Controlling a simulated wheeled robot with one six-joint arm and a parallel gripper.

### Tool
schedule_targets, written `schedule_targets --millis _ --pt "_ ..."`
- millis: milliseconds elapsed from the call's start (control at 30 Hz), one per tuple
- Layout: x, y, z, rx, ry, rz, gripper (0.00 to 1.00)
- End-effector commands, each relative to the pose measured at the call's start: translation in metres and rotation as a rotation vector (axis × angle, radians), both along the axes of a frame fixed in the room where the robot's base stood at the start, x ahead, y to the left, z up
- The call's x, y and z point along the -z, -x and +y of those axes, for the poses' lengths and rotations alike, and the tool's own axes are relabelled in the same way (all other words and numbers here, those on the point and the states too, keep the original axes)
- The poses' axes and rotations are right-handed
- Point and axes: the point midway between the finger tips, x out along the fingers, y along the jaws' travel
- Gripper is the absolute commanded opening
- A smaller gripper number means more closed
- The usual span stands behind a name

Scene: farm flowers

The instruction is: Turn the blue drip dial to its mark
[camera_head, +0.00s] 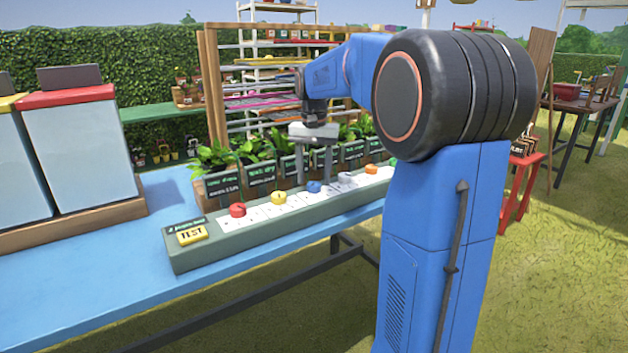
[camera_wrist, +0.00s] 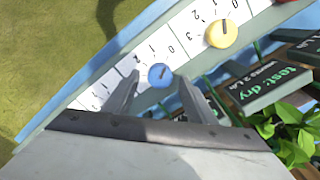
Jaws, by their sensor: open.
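The blue drip dial (camera_head: 314,187) sits on the long control box (camera_head: 190,255), between the yellow dial (camera_head: 278,198) and a grey-lilac dial (camera_head: 345,179). In the wrist view the blue dial (camera_wrist: 159,75) is a small round knob with a dark pointer line, on a white scale strip (camera_wrist: 188,30) printed with numbers. My gripper (camera_head: 317,172) points down above the blue dial. In the wrist view the gripper (camera_wrist: 158,82) is open, one finger on each side of the dial, with gaps showing. I cannot tell which number its pointer meets.
A red dial (camera_head: 237,210), an orange dial (camera_head: 371,169) and a yellow TEST button (camera_head: 191,235) share the box. Potted plants with dark signs line its back; one sign (camera_wrist: 277,88) reads "test: dry" and "wants 2 L/h". White-sided bins (camera_head: 80,150) stand left on the blue table (camera_head: 90,270).

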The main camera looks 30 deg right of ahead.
Motion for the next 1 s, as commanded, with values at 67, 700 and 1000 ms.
schedule_targets --millis 67,700,1000 --pt "0.008 0.0 0.0 0.0 0.0 0.0 0.51" --pt "0.017 0.0 0.0 0.0 0.001 -0.001 0.1" --pt "0.017 0.0 0.0 -0.026 0.001 -0.001 0.1"
